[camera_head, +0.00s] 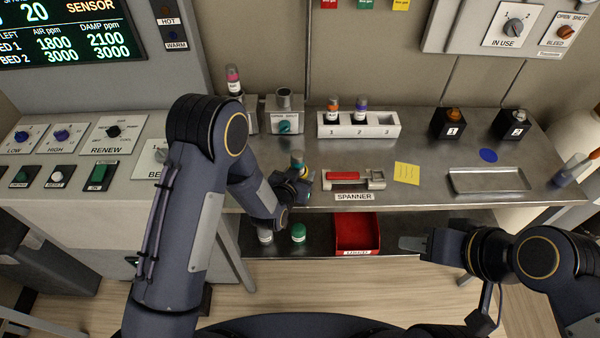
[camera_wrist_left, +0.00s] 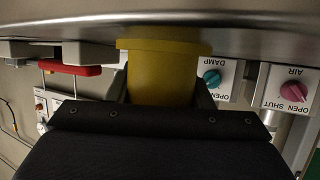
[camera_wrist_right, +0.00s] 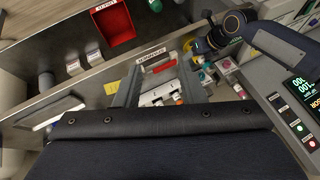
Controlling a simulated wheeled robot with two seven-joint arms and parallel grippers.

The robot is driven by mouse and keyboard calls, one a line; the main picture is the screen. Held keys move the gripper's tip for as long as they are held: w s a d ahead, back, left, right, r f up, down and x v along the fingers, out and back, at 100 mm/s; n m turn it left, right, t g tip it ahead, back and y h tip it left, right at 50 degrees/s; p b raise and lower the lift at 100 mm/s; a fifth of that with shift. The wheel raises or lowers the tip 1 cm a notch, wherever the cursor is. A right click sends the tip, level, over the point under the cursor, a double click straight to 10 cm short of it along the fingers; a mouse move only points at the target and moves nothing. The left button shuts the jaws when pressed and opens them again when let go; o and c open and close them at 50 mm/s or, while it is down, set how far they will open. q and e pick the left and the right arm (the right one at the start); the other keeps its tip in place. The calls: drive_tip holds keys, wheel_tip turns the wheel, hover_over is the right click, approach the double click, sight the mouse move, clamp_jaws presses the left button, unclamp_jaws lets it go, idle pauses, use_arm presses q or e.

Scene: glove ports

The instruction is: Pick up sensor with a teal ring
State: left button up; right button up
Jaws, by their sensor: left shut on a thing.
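My left gripper (camera_head: 297,180) is shut on a small upright sensor (camera_head: 298,160) at the front edge of the bench. A teal band seems to show on it in the head view, though it is small and partly hidden by the fingers. In the left wrist view a yellow cylindrical part (camera_wrist_left: 165,75) of it fills the space between the fingers. My right gripper (camera_head: 412,243) is open and empty, in front of the bench at the right. Its two fingers show apart in the right wrist view (camera_wrist_right: 160,88).
A white rack (camera_head: 387,124) holds orange-topped and purple-topped sensors. A pink-topped sensor (camera_head: 233,80) stands further left. The spanner (camera_head: 342,176), yellow note (camera_head: 407,173) and metal tray (camera_head: 455,183) lie to the right. A red bin (camera_head: 341,246) and green-capped item (camera_head: 298,232) sit on the lower shelf.

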drive_tip(key=o, duration=0.4)
drive_tip(key=shift+w+r, duration=0.1)
drive_tip(key=shift+w, duration=0.1)
drive_tip(key=shift+o, duration=0.4)
drive_tip(key=w+a+r+g, duration=0.1)
drive_tip(key=w, duration=0.7)
drive_tip(key=shift+r+n, duration=0.25)
drive_tip(key=shift+n, duration=0.15)
drive_tip(key=n+h, duration=0.3)
approach(298, 162)
drive_tip(key=w, duration=0.1)
drive_tip(key=x, duration=0.6)
drive_tip(key=shift+w+d+f, duration=0.2)
drive_tip(key=shift+w+d, duration=0.05)
drive_tip(key=shift+a+x, duration=0.1)
drive_tip(key=shift+x, duration=1.3)
drive_tip(key=shift+a+x, duration=0.15)
drive_tip(key=shift+x, duration=1.25)
